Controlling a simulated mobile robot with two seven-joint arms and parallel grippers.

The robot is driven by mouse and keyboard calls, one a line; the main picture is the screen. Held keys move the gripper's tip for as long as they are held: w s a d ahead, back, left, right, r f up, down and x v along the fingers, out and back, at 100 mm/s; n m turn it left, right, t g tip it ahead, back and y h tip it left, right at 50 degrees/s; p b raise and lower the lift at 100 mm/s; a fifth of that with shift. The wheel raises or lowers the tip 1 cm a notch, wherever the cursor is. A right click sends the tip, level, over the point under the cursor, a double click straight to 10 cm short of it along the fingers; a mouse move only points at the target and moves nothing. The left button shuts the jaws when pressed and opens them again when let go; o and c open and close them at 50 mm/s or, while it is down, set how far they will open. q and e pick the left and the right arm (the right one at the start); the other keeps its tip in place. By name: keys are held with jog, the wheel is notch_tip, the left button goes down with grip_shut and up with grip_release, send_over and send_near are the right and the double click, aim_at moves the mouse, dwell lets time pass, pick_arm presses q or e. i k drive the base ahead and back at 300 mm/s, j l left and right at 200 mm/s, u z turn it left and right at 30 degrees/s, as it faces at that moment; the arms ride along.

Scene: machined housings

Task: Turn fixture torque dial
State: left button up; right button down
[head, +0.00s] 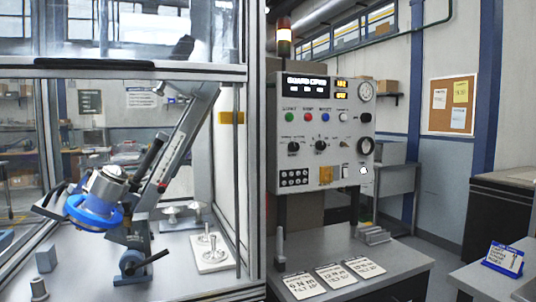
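A grey control panel (325,128) stands upright behind a grey table. Its middle row has two black rotary knobs, a left one (293,148) and a centre one (321,146). The small labels are unreadable, so I cannot tell which is the torque dial or where each points. Three cards with printed values lie on the table below: a left card (303,285), a middle card (335,275) and a right card (361,267). Neither of my grippers is in view.
A glazed enclosure (243,150) on the left holds a tilted grey fixture with a blue-ringed housing (98,200). Its frame post stands left of the panel. Metal blocks (373,235) lie at the table's back right. A blue-framed sign (503,259) stands on another surface.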

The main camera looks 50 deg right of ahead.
aim_at(320, 145)
jog(key=z, duration=2.1)
jog(key=i+l, duration=0.15)
jog(key=i, duration=0.3)
jog(key=i+l, duration=0.15)
jog(key=i, duration=0.25)
jog(key=u, duration=0.05)
